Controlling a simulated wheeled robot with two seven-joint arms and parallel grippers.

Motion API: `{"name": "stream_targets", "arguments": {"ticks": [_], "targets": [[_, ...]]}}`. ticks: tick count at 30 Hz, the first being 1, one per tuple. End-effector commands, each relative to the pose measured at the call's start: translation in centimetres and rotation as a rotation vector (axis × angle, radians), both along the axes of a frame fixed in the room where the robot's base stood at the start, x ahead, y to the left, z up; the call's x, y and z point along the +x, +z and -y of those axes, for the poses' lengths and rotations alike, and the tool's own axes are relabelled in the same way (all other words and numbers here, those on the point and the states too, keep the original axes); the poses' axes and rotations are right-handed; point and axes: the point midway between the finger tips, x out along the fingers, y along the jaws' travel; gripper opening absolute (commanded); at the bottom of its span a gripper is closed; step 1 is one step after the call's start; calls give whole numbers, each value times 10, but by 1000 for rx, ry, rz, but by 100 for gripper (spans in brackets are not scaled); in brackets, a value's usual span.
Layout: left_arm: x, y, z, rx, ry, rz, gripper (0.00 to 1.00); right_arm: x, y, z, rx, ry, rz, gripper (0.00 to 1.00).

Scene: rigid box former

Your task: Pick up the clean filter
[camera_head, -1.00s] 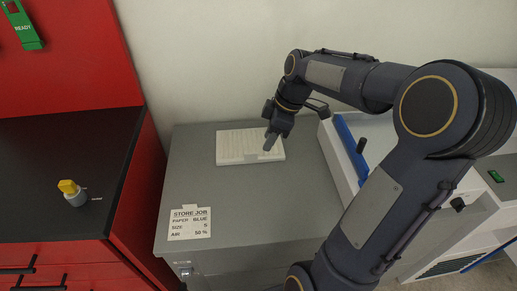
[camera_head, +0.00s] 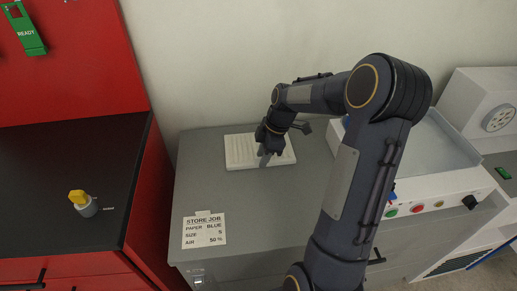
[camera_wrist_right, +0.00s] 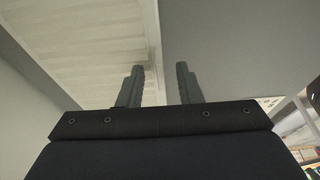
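The clean filter (camera_head: 241,151) is a white, ribbed flat slab lying on the grey cabinet top in the head view. It also shows large at the upper left of the right wrist view (camera_wrist_right: 85,35). My right gripper (camera_head: 265,161) points down at the filter's front edge, covering part of it. In the right wrist view its two fingers (camera_wrist_right: 161,84) are apart, with the filter's long edge running between them. One finger lies over the filter's side, the other over the grey top. I cannot tell whether they touch it. My left gripper is not in view.
The grey cabinet (camera_head: 262,205) has a paper label (camera_head: 204,231) at its front left. A white machine (camera_head: 440,185) with coloured buttons stands right. The wall is close behind.

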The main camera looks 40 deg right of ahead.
Motion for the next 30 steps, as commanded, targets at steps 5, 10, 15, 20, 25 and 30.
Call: {"name": "stream_targets", "arguments": {"ticks": [5, 10, 15, 20, 25, 30], "targets": [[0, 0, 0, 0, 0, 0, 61, 0, 0, 0, 0, 0, 0, 25], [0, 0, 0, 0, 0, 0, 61, 0, 1, 0, 0, 0, 0, 3], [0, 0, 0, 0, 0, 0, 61, 0, 1, 0, 0, 0, 0, 0], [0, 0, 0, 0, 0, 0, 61, 0, 1, 0, 0, 0, 1, 0], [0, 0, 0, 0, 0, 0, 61, 0, 5, 0, -1, -1, 2, 0], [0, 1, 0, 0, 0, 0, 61, 1, 22, 1, -2, -1, 3, 0]]}}
